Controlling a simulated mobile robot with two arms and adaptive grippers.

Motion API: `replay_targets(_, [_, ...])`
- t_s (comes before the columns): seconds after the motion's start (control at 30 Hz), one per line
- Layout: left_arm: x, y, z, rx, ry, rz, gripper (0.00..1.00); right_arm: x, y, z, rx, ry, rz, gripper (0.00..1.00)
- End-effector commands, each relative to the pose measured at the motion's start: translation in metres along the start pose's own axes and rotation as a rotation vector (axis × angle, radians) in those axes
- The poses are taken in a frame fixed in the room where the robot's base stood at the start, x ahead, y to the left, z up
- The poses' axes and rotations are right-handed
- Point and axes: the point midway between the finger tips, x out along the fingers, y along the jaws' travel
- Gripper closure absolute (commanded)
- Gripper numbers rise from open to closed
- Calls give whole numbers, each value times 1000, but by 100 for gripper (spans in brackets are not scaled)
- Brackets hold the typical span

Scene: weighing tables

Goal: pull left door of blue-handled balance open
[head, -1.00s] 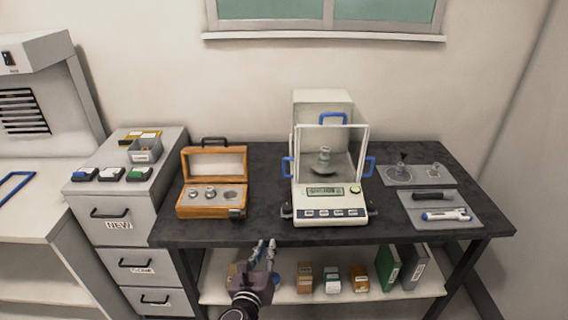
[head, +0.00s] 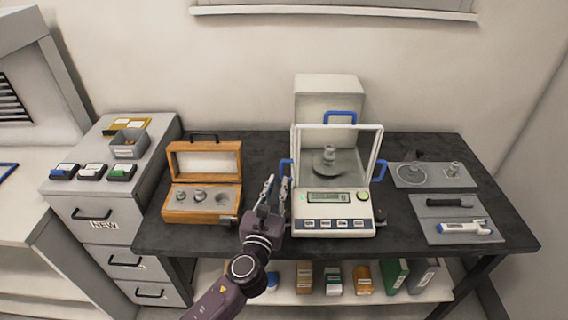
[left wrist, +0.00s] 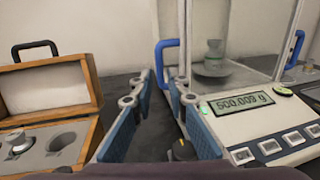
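The balance (head: 333,225) with blue handles stands mid-table. Its left door handle (head: 286,166) is a blue loop on the left side of the glass chamber; it also shows in the left wrist view (left wrist: 160,62). The left door seems shut. A metal weight (head: 329,156) stands on the pan inside. In the left wrist view the display (left wrist: 240,101) reads about 500.009 g. My left gripper (head: 276,187) is open and empty, in front of the handle and beside the balance's left edge. In the wrist view the handle shows beyond and between the fingertips, apart from them. My right gripper is out of view.
An open wooden weight box (head: 176,213) stands close on the left of my gripper. Grey mats (head: 420,232) with small tools lie on the right. A drawer cabinet (head: 75,207) adjoins the table's left end. The shelf below holds boxes and binders (head: 397,275).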

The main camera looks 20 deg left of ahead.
Motion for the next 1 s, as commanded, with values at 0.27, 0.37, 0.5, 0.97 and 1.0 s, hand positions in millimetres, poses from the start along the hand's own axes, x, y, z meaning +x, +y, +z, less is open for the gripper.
replay_targets(0.27, [46,0,2,-1,-1,0,85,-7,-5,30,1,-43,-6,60])
replay_targets(0.37, [57,0,1,-2,-1,1,85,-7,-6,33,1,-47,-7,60])
replay_targets(0.5, [65,0,0,-1,0,-1,85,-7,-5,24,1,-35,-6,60])
replay_targets(0.97, [66,0,0,-2,0,-1,100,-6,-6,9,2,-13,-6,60])
replay_targets(1.0, [66,0,0,-2,1,-1,100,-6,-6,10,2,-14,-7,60])
